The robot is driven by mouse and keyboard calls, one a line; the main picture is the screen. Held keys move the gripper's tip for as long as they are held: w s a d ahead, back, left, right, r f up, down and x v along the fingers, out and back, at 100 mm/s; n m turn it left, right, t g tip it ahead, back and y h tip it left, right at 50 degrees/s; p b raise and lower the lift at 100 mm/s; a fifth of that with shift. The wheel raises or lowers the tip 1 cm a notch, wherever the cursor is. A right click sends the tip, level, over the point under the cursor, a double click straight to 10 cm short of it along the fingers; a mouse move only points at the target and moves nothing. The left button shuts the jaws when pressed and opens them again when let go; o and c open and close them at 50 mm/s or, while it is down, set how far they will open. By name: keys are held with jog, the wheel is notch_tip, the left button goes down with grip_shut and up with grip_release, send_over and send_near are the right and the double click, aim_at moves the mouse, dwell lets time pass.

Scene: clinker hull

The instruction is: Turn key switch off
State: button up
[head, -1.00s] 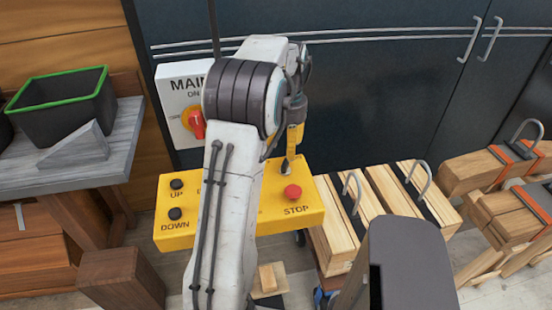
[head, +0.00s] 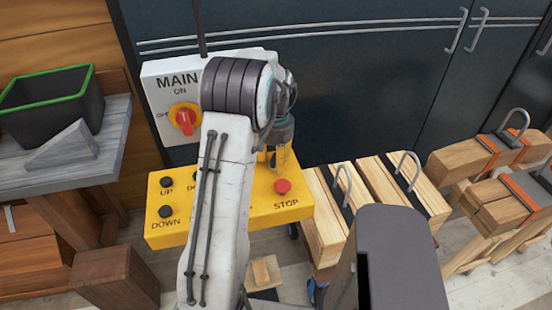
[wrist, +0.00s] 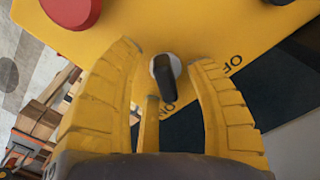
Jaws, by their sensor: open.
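The key switch (wrist: 165,75) shows in the wrist view as a black handle in a silver ring on a yellow control box (wrist: 250,35). Its handle points toward the ON lettering; OFF lettering is to the right. My gripper (wrist: 166,56) is open, with one yellow finger on each side of the switch and gaps between them and the handle. In the head view my gripper (head: 278,158) hangs over the yellow control box (head: 240,215), pointing down. There my arm and gripper hide the key switch.
A red STOP button (head: 282,186) sits close to my gripper, with black UP (head: 167,181) and DOWN (head: 166,211) buttons at the left. A MAIN switch panel (head: 160,85) with a red knob stands behind. Wooden blocks (head: 345,205) lie to the right.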

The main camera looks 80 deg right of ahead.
jog(key=shift+c, duration=0.2)
grip_shut()
dwell(0.3)
jog(key=n, duration=0.5)
jog(key=shift+d+n+b, duration=0.15)
jog(key=shift+n+b, duration=0.25)
jog(key=n, duration=0.6)
jog(key=shift+d, duration=0.1)
jog(key=shift+f, duration=0.1)
dwell(0.6)
jog(key=shift+o, duration=0.2)
grip_release()
